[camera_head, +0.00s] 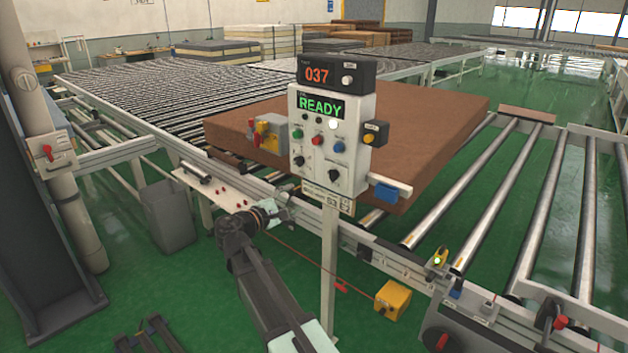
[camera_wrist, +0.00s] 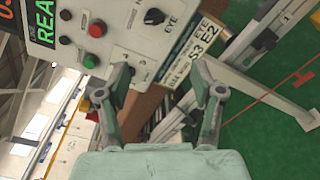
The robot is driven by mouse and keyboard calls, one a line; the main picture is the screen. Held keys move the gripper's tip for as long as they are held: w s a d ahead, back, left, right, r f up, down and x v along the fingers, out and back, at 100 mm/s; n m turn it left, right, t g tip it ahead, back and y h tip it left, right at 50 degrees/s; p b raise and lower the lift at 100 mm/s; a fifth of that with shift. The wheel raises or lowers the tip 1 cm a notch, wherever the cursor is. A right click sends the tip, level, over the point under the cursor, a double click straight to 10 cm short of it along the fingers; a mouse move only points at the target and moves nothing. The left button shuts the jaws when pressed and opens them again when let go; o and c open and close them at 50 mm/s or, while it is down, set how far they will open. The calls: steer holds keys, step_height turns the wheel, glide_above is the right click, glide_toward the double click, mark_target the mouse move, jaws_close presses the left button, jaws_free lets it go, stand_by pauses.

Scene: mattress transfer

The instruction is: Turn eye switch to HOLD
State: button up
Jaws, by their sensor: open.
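The eye switch (camera_head: 334,175) is a black rotary knob at the lower right of the white control box (camera_head: 318,158). In the wrist view the knob (camera_wrist: 154,16) shows at the top, with the label EYE beside it. Its pointer setting is too small to read. My gripper (camera_head: 282,207) is below and left of the box in the head view. In the wrist view my gripper (camera_wrist: 168,80) has its fingers spread, with nothing between them. The knob is beyond the fingertips and apart from them.
The box has a green READY display (camera_head: 321,107), green, red (camera_head: 317,140) and blue buttons, and another black knob (camera_head: 299,161). It stands on a white post (camera_head: 328,265). A brown mattress (camera_head: 430,110) lies on rollers behind. A yellow pedal box (camera_head: 392,299) sits on the floor.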

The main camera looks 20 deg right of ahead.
steer(key=r, duration=0.1)
steer(key=n+p, duration=0.1)
steer(key=p, duration=0.3)
glide_toward(330, 177)
steer(key=x, duration=0.9)
steer(key=shift+w+d+r, duration=0.1)
steer(key=shift+d, duration=0.3)
steer(key=shift+c, duration=0.4)
steer(key=c, duration=1.1)
